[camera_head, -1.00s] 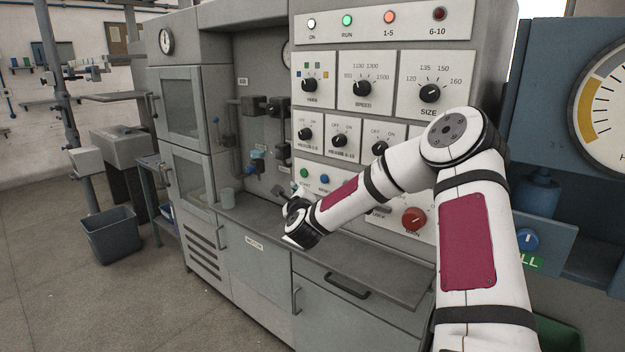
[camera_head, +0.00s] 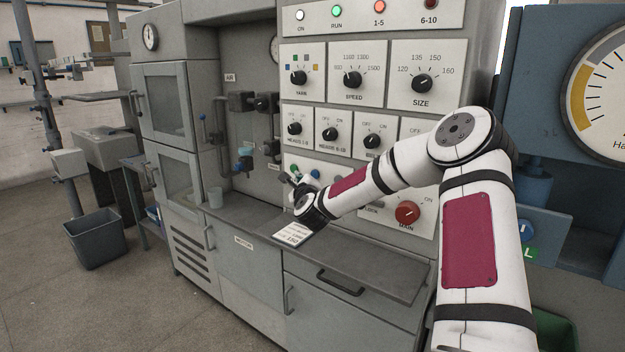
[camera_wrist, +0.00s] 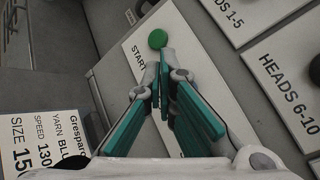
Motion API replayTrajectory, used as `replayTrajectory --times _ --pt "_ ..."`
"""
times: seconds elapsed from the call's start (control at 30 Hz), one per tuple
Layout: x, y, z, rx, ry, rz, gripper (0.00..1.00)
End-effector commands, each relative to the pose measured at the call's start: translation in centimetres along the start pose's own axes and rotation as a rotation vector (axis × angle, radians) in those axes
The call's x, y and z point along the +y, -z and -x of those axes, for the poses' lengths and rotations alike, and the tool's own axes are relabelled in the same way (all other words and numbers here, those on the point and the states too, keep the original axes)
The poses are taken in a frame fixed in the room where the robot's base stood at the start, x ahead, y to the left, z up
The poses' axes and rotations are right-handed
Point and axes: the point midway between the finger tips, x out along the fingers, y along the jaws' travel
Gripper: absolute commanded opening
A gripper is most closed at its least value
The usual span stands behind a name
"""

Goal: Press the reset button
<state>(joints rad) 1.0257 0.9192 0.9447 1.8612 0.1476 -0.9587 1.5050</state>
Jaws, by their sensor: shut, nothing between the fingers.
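A blue button (camera_head: 315,174) sits on the lower left of the white control panel, right of a green button (camera_head: 294,170). The blue button's label is too small to read with certainty. In the wrist view the green button (camera_wrist: 157,39) has START printed beside it; I see no blue button there, and my gripper covers part of that panel. My gripper (camera_head: 287,179) is shut and empty, close to the panel just below and left of the green button. In the wrist view its teal fingertips (camera_wrist: 163,62) are together just below the green button; contact cannot be told.
A printed card (camera_head: 293,234) lies at the grey ledge below my gripper. A red MAIN knob (camera_head: 407,213) is at the panel's lower right. Valves and pipes (camera_head: 242,101) fill the recess at left.

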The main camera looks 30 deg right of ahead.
Motion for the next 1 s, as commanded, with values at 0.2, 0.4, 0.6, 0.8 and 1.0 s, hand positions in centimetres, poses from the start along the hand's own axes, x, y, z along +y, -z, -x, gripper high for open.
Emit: replayTrajectory --times 0.2,0.4,0.6,0.8,1.0 --pt "-1.1 1.0 -1.5 -0.001 0.002 0.0 0.0" --pt "-1.4 1.4 -1.9 -0.001 0.0 0.0 0.0" --pt "-1.4 1.4 -1.9 -0.001 0.0 0.0 0.0" --pt "-1.4 1.4 -1.9 -0.001 0.0 0.0 0.0" --pt "-1.4 1.4 -1.9 -0.001 0.0 0.0 0.0"
